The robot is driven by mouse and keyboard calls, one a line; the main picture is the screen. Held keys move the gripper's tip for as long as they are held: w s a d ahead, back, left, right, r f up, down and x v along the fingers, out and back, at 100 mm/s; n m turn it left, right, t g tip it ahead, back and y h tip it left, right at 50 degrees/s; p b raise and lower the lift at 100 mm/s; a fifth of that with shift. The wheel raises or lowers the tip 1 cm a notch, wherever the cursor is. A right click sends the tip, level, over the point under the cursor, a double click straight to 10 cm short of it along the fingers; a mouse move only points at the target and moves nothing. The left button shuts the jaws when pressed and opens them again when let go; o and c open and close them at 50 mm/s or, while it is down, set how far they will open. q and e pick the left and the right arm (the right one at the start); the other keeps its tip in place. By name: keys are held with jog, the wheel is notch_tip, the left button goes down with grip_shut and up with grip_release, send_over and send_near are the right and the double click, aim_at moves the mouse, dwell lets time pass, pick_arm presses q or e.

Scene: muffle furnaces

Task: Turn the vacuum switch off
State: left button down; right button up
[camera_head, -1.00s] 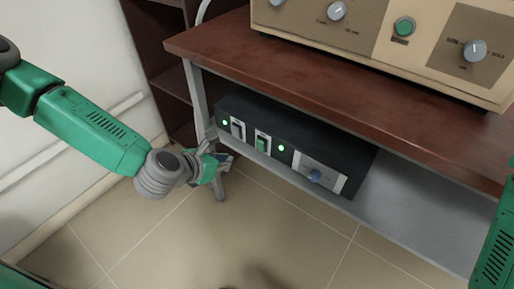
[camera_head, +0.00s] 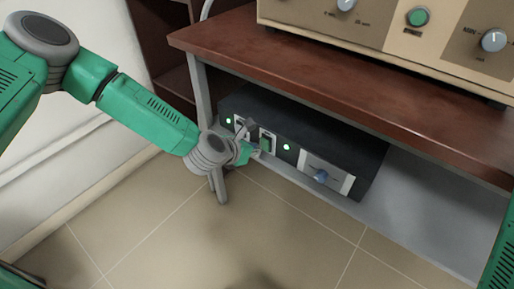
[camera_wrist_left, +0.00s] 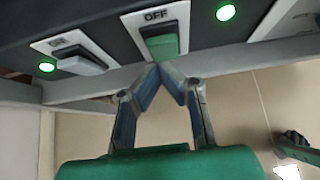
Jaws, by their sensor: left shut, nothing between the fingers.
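A black control box (camera_head: 330,137) sits on the lower shelf, with a row of switches on its front. A green rocker switch (camera_wrist_left: 162,46) with the label OFF above it is at the top middle of the left wrist view; it also shows in the head view (camera_head: 267,142). I cannot tell which switch is the vacuum one. My left gripper (camera_wrist_left: 161,68) is shut and empty, its tips just below the green switch; contact is unclear.
Green lights (camera_head: 287,147) are lit on the box. A blue knob (camera_head: 321,176) is on its right panel. The wooden tabletop (camera_head: 330,75) overhangs the shelf (camera_head: 420,215) and carries a beige furnace (camera_head: 385,40). The floor in front is clear.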

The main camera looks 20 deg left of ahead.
pick_arm(q)
jog(key=shift+w+d, duration=0.2)
jog(key=shift+w, duration=0.4)
jog(key=shift+r, duration=0.1)
jog(key=shift+w+r+p, duration=0.15)
jog(key=shift+r+p, duration=0.05)
jog(key=shift+p, duration=0.35)
jog(key=shift+w+g, duration=0.1)
jog(key=shift+g, duration=0.3)
jog(key=shift+f, duration=0.15)
jog(key=shift+r+p, duration=0.7)
jog(key=shift+r, duration=0.1)
